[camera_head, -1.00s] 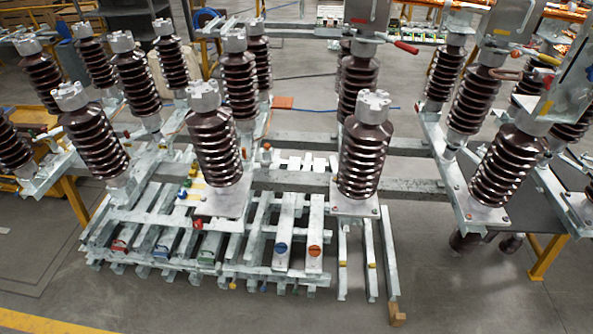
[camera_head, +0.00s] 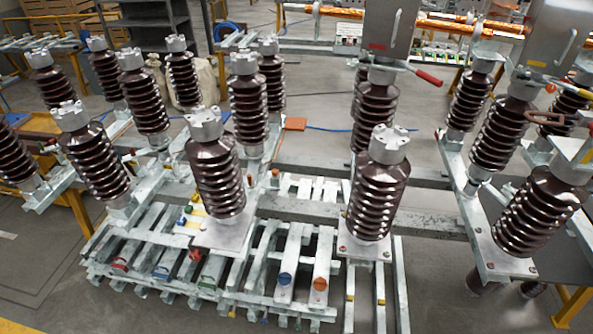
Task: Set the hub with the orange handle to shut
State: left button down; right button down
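A round orange handle (camera_head: 320,284) sits on the front end of a pale metal beam (camera_head: 325,248), low in the middle right of the head view. A similar round blue handle (camera_head: 285,279) sits on the beam just left of it. The orange handle's slot or pointer is too small to read, so I cannot tell its setting. Red (camera_head: 121,264), blue (camera_head: 161,272) and green (camera_head: 207,282) handles show farther left on the same rack. Neither of my grippers is in view.
Tall brown ribbed insulators (camera_head: 377,195) stand on the steel frame above and behind the rack. A grey box (camera_head: 388,32) with a red lever (camera_head: 428,77) is at the upper right. Bare floor (camera_head: 440,290) shows right of the rack.

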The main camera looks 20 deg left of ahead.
aim_at(254, 162)
jog(key=u, duration=0.15)
jog(key=i, duration=1.3)
jog(key=u, duration=0.6)
